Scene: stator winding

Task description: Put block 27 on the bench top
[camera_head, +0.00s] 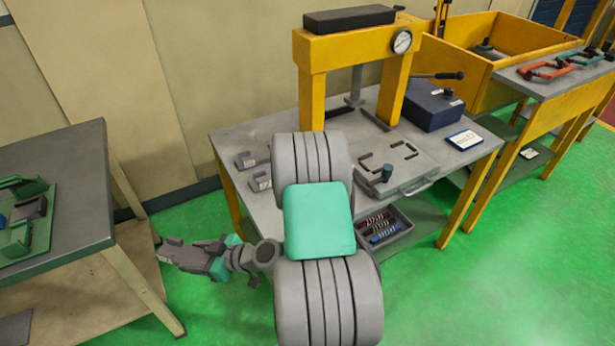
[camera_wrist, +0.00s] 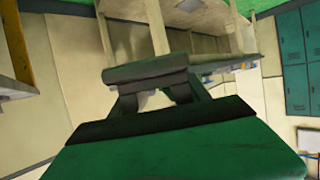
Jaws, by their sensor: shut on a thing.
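My gripper (camera_head: 195,257) is left of the press bench, over the floor gap beside the left bench. In the wrist view my gripper (camera_wrist: 152,95) is shut on a dark grey block (camera_wrist: 147,70), which lies across its fingertips. No number shows on this block, so I cannot tell whether it is block 27. In the head view the held block is small and hard to separate from the fingers. The press bench has a light grey top (camera_head: 240,140) and carries two labelled grey blocks (camera_head: 247,160), numbers unreadable.
A yellow press (camera_head: 312,80) and a blue box (camera_head: 432,105) stand on the press bench. A grey bin (camera_head: 402,220) with coils sits below its top. A green fixture (camera_head: 20,240) takes the left bench's near-left part. The left bench's right side is clear.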

